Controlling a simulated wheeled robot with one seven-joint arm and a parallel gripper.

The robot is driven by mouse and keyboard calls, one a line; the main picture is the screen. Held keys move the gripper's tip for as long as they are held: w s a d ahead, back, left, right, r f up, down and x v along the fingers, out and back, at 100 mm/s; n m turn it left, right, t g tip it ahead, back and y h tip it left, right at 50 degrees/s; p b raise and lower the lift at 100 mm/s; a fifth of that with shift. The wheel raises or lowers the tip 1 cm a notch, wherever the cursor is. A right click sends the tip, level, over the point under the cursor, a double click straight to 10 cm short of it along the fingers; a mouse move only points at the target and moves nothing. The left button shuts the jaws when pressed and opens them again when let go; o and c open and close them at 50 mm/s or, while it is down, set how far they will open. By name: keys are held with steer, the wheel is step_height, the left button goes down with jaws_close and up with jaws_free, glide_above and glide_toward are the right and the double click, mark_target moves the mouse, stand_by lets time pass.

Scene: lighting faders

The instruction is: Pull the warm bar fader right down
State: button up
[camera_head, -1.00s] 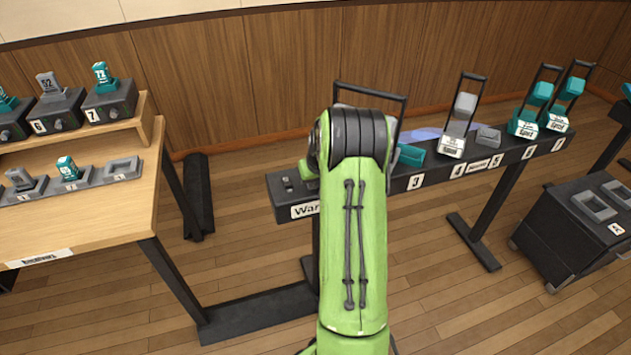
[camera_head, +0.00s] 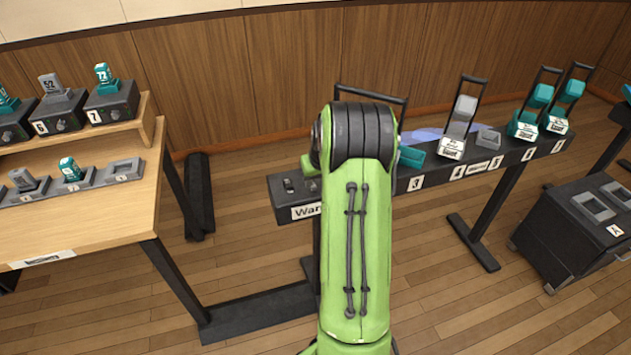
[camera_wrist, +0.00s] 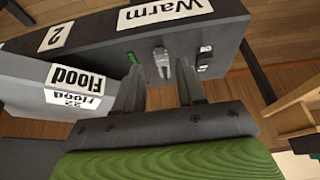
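The bar marked "Warm" (camera_head: 306,211) runs behind my green arm in the head view. In the wrist view its Warm label (camera_wrist: 165,11) shows upside down on the dark bar. A small grey fader knob (camera_wrist: 160,62) stands on the bar's face below that label. A green light (camera_wrist: 132,60) is left of it, and a small switch (camera_wrist: 204,56) is right of it. My gripper (camera_wrist: 159,75) is open, with one finger on each side of the knob and gaps visible. Whether the fingertips reach past the knob I cannot tell. My arm hides the gripper in the head view.
A grey lamp block labelled "Flood" (camera_wrist: 50,90) sits close left of my gripper in the wrist view. Further right on the bar are several teal and grey lamps (camera_head: 527,118). A wooden table (camera_head: 110,205) stands left, a dark case (camera_head: 560,240) right.

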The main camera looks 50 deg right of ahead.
steer(key=p+v, duration=0.2)
steer(key=v, duration=1)
steer(key=shift+p, duration=0.4)
